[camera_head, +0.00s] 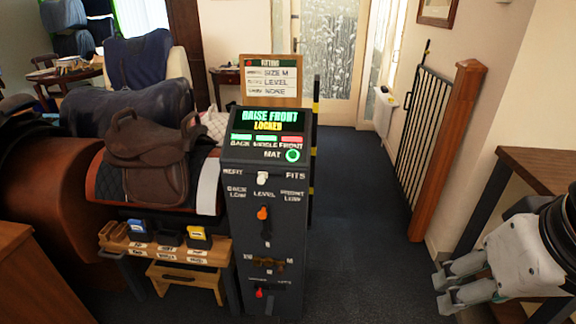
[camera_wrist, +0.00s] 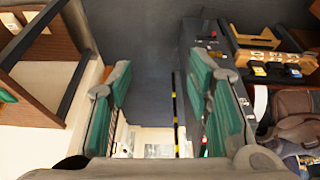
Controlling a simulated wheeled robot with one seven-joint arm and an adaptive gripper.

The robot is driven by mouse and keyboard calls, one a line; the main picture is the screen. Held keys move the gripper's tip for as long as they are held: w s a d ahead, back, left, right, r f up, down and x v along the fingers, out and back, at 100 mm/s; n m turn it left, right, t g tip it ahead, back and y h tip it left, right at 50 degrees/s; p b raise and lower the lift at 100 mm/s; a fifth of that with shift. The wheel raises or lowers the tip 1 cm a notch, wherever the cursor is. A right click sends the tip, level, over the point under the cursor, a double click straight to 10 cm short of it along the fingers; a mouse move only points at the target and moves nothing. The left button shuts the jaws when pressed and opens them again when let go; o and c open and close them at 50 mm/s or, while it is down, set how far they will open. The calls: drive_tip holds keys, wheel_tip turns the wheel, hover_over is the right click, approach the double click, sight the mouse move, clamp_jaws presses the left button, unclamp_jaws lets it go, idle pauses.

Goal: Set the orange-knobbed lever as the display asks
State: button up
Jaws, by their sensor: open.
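The orange-knobbed lever (camera_head: 263,213) is on the front of the dark console (camera_head: 240,255) in the head view. Its knob is at the upper end of a short vertical slot, below the labels BACK LOW, LEVEL and FRONT LOW. The display (camera_head: 265,120) reads RAISE FRONT and LOCKED; the BACK and MIDDLE bars are green and the FRONT bar is red. My gripper (camera_head: 442,290) is open and empty at the lower right, well apart from the console. The wrist view shows its parted fingers (camera_wrist: 160,82) with nothing between them.
A white knob (camera_head: 263,178) sits above the lever; a brass handle (camera_head: 268,263) and a red knob (camera_head: 259,293) sit below. A saddle (camera_head: 150,160) and a wooden tray bench (camera_head: 190,253) stand left of the console. Floor (camera_head: 355,235) is clear between console and gate (camera_head: 428,130).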

idle(0.3)
drive_tip(key=w+d+f+n+h+b, duration=0.1)
drive_tip(key=w+f+n+h+b, duration=0.35)
drive_tip(key=w, duration=0.65)
drive_tip(key=w+f+n+h+b, duration=0.2)
drive_tip(key=w+f+n+h, duration=0.3)
drive_tip(key=w+f+n, duration=0.45)
drive_tip(key=n+t+y+b, duration=0.8)
drive_tip(key=n+t, duration=0.6)
drive_tip(key=n, duration=0.8)
approach(262, 216)
drive_tip(key=shift+y, duration=0.45)
drive_tip(key=w, duration=0.7)
drive_tip(key=w+p, duration=0.1)
drive_tip(key=w, duration=0.3)
drive_tip(key=shift+d+r, duration=0.15)
drive_tip(key=shift+d, duration=0.2)
drive_tip(key=shift+c, duration=0.3)
